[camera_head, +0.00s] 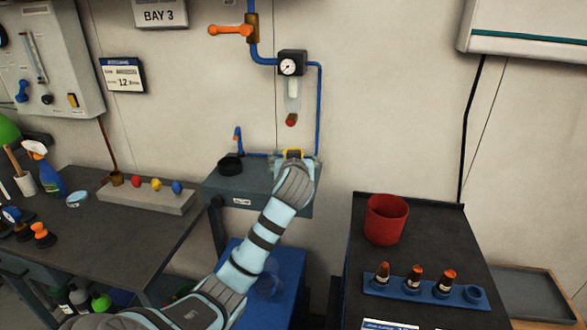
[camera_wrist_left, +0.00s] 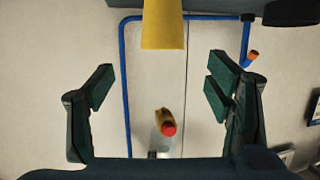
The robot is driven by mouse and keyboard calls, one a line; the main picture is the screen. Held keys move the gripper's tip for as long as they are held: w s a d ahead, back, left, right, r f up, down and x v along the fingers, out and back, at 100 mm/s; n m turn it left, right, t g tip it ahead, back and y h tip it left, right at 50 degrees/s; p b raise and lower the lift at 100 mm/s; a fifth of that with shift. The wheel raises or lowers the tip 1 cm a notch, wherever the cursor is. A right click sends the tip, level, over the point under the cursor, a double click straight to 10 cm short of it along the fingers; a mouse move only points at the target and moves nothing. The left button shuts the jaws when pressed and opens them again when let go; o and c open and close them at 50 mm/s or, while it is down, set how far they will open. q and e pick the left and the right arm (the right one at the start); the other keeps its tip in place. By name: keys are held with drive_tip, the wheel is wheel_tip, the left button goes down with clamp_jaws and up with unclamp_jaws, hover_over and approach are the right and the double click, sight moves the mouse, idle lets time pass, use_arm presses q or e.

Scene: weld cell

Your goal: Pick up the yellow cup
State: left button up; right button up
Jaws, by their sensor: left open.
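The yellow cup (camera_head: 293,153) stands at the back of the grey wall shelf, mostly hidden behind my left gripper (camera_head: 294,165) in the head view. The cup lies between the fingers sideways but off toward the top of the picture, apart from both. My right gripper is in neither view.
The shelf (camera_head: 245,190) also holds a black round dish (camera_head: 230,165). Above the cup hangs a gauge unit with a red-tipped drain (camera_head: 291,119). Blue pipe (camera_head: 319,110) runs along the wall. A red pot (camera_head: 386,220) stands on the right bench.

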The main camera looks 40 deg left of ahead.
use_arm(q)
drive_tip(key=x, duration=1)
drive_tip(key=shift+a+f+b, duration=0.15)
drive_tip(key=shift+f+b, duration=0.15)
drive_tip(key=shift+f, duration=0.05)
drive_tip(key=shift+s, duration=0.15)
drive_tip(key=c, duration=1.4)
drive_tip(key=shift+o, duration=0.2)
drive_tip(key=shift+r, duration=0.1)
